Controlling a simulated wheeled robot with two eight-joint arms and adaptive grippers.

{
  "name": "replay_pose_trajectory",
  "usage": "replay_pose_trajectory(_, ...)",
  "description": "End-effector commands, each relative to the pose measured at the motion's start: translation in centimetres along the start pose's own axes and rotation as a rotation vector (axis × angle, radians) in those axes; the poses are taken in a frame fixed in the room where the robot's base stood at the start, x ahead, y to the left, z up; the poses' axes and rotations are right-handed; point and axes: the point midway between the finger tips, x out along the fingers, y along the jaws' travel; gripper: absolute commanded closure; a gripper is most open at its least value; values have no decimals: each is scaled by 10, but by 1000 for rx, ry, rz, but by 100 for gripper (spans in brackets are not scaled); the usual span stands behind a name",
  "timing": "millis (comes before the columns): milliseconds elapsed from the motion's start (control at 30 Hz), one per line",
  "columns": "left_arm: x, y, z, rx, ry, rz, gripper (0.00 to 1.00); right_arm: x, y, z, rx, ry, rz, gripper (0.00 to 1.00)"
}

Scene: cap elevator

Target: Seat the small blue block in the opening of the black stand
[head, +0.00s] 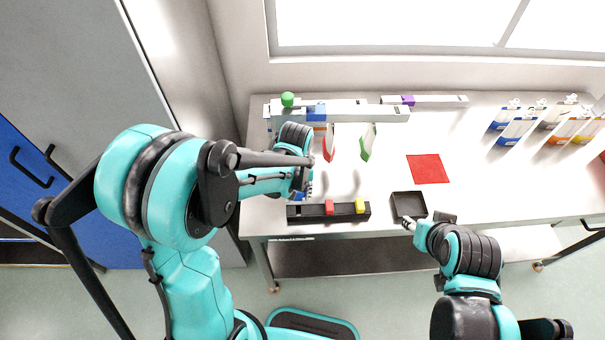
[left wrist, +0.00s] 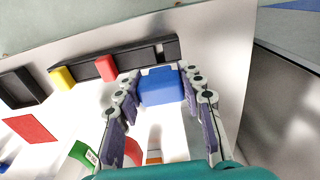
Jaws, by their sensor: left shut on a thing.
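The small blue block (left wrist: 162,88) sits between the fingers of my left gripper (left wrist: 160,76), which is shut on it. In the head view the left gripper (head: 304,190) is at the left end of the black stand (head: 345,211), and the arm mostly hides the block. The black stand also shows in the left wrist view (left wrist: 135,58), behind the block; it holds a red block (head: 329,208) and a yellow block (head: 360,205). An empty opening (left wrist: 170,48) shows near the stand's end by the blue block. My right gripper (head: 424,222) is near the black tray; its fingers are unclear.
The black tray (head: 394,205) right of the stand looks empty. A red square (head: 428,169) lies on the table. Red (head: 328,143) and green (head: 368,142) tags stand behind the stand, before a grey rail (head: 365,114).

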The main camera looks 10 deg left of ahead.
Motion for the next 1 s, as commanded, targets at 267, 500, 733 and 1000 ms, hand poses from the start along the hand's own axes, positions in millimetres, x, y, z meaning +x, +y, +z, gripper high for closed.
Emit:
replay_pose_trajectory(267, 0, 0, 0, 0, 0, 0, 88, 0, 0, 0, 0, 0, 0, 60)
replay_pose_trajectory(500, 0, 0, 1, 0, 0, 0, 88, 1, 0, 1, 0, 0, 0, 60)
replay_pose_trajectory(733, 12, 0, 2, 0, 0, 0, 88, 11, 0, 8, 0, 0, 0, 60)
replay_pose_trajectory(1000, 40, 0, 3, 0, 0, 0, 88, 32, 0, 23, 0, 0, 0, 60)
